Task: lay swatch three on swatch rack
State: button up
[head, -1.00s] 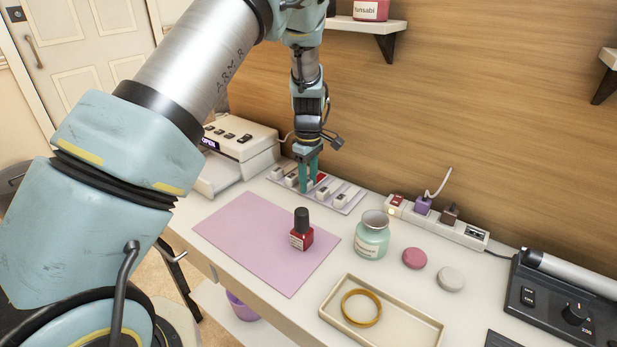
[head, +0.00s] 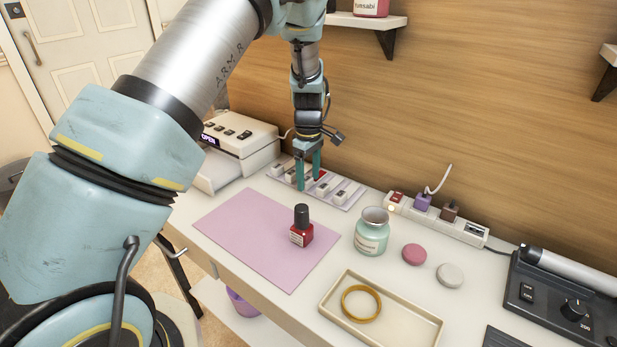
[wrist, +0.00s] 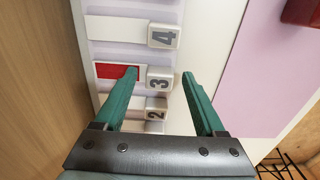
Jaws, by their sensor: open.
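Swatch three is a white strip with a red face (wrist: 108,70) and a block marked 3 (wrist: 160,80). It lies on the pale lilac swatch rack (head: 336,203), between swatch four (wrist: 118,29) and swatch two (wrist: 154,110). In the head view its red part (head: 321,174) shows beside a finger. My gripper (wrist: 160,73) is open over the rack, pointing down in the head view (head: 308,183). In the wrist view the block marked 3 is between the two green fingers. The left finger crosses the red face's edge. Whether either finger touches the swatch cannot be told.
A pink mat (head: 262,240) with a red polish bottle (head: 301,234) lies in front of the rack. A pale green jar (head: 371,237) and a power strip (head: 450,224) are to the right. A lamp box (head: 240,145) stands left. The wooden wall is close behind.

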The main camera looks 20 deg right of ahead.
aim_at(308, 179)
notch_tip(308, 179, up, 7)
jog(key=shift+r+b, duration=0.15)
jog(key=shift+b, duration=0.4)
jog(key=a+r+m, duration=0.1)
jog(key=a+r, duration=0.1)
jog(key=a, duration=0.7)
jog(key=a+r+m, duration=0.1)
jog(key=a+r, duration=0.1)
jog(key=a, duration=0.8)
jog(key=s+a+r+m, duration=0.1)
jog(key=s+a+m, duration=0.1)
jog(key=s+a, duration=0.3)
jog(key=s+a+m+t, duration=0.1)
jog(key=s+a+m, duration=0.2)
jog(key=a, duration=0.9)
jog(key=s, duration=0.3)
jog(key=shift+a+r+t, duration=0.25)
jog(key=shift+r+t, duration=0.05)
jog(key=shift+r, duration=0.05)
jog(key=shift+r, duration=0.1)
jog(key=shift+w+r+p, duration=0.1)
jog(key=shift+r+p, duration=0.7)
jog(key=shift+p, duration=0.1)
